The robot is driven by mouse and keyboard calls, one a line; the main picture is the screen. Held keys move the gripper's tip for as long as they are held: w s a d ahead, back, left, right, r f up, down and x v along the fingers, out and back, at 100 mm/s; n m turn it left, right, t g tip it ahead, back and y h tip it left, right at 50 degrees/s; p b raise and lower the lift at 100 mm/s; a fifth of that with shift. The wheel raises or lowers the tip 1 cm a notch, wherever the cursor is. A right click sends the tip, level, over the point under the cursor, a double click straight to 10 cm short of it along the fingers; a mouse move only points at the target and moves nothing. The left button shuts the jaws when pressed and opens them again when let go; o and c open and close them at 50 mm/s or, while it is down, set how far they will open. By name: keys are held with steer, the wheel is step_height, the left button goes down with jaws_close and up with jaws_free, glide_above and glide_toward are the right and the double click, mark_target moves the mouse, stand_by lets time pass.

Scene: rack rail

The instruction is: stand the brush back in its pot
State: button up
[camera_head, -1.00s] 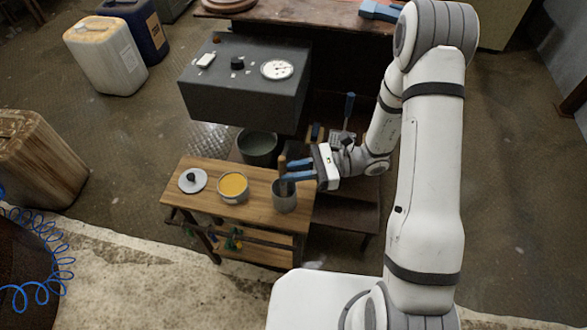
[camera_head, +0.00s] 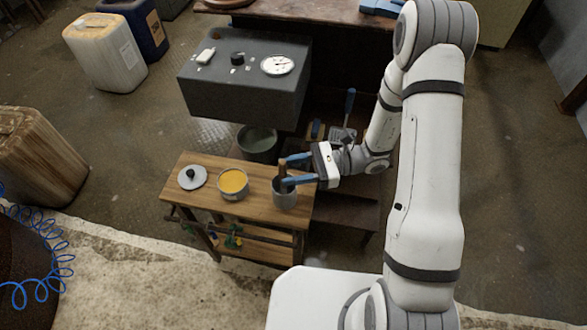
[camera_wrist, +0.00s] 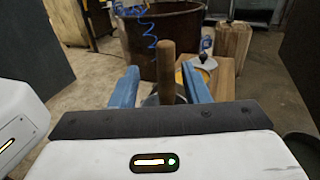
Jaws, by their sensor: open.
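The brush stands upright in the grey pot (camera_head: 284,197) at the right end of the wooden bench. Its brown wooden handle (camera_head: 283,172) rises above the rim; the bristles are hidden inside. My gripper (camera_head: 287,171) is open, with one blue finger on each side of the handle. In the wrist view the handle (camera_wrist: 166,72) stands between the spread fingers, with a visible gap on both sides. Part of the pot (camera_wrist: 151,100) shows behind the fingers in that view.
An open tin of yellow paint (camera_head: 233,184) and a round lid with a dark knob (camera_head: 192,178) stand to the left on the bench (camera_head: 210,208). A dark bucket (camera_head: 258,144) is behind. A grey box with a dial (camera_head: 245,100) overhangs the area behind the bench.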

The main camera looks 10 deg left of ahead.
steer(key=v, duration=0.7)
steer(key=shift+d, duration=0.4)
steer(key=shift+w, duration=0.1)
stand_by(0.4)
